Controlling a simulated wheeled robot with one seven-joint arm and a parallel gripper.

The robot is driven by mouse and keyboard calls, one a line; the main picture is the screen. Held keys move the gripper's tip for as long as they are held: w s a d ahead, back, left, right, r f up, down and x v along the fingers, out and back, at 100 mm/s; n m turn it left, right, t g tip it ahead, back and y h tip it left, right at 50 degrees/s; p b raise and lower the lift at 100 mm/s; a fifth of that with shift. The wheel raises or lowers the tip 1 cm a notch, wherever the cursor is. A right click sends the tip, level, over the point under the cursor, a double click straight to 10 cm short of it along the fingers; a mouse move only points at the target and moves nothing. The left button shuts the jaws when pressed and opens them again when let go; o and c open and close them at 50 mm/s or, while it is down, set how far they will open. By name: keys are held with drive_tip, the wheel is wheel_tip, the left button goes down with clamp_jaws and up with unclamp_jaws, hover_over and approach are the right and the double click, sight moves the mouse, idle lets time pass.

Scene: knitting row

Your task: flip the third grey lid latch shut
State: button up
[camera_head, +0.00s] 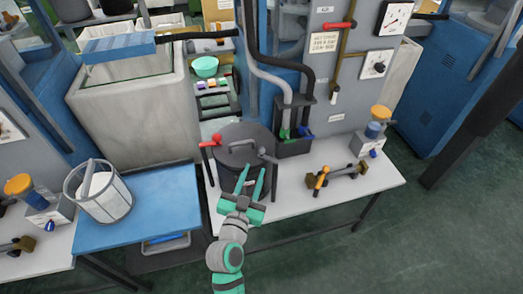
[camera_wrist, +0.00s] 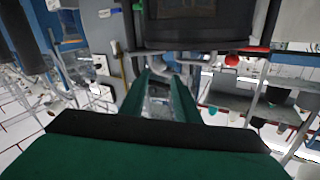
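A dark grey round pot (camera_head: 232,179) with a flat lid stands on the white table. The lid (camera_head: 236,134) has a loop handle on top. A grey lever (camera_head: 269,158), perhaps a lid latch, shows at the lid's right rim. A red-tipped lever (camera_head: 212,141) is at its left rim. I cannot tell which latch is the third; some may be hidden. My gripper (camera_head: 252,168) is in front of the pot, its green fingers parted and pointing at it. The wrist view shows the empty gap between the fingers (camera_wrist: 160,78), with a dark vessel (camera_wrist: 195,22) above.
A black holder with pipes (camera_head: 292,143) is behind.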

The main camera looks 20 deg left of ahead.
sight(261, 153)
drive_tip(key=w, duration=1)
drive_tip(key=shift+w+a, duration=0.25)
drive_tip(key=shift+a, duration=0.1)
clamp_jaws()
